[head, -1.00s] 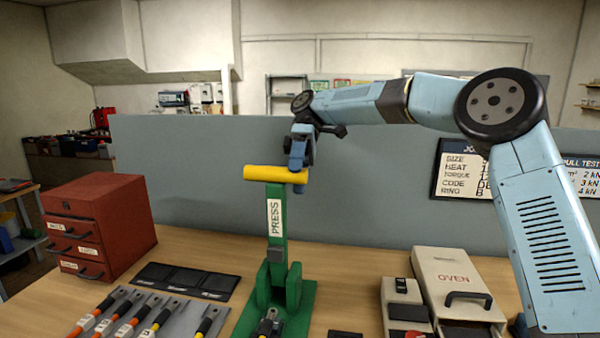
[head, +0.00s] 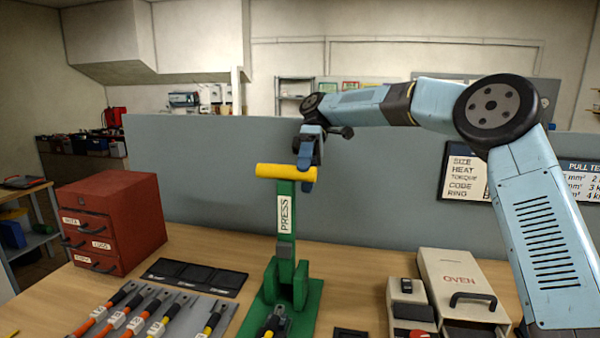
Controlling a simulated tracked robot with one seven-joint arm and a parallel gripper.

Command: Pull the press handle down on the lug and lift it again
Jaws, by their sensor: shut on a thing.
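The green press (head: 286,235) stands upright on the bench with its lever raised and a PRESS label on it. Its yellow handle (head: 280,171) lies crosswise at the top of the lever. My gripper (head: 306,174) is shut on the right end of the yellow handle, reaching it from above. At the foot of the press, a cable lug (head: 276,322) sits on the green base, partly cut off by the lower picture edge.
A red drawer cabinet (head: 112,222) stands at the left. A black three-part tray (head: 194,276) and a grey rack of several cables (head: 168,312) lie left of the press. A grey partition (head: 200,170) rises behind.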

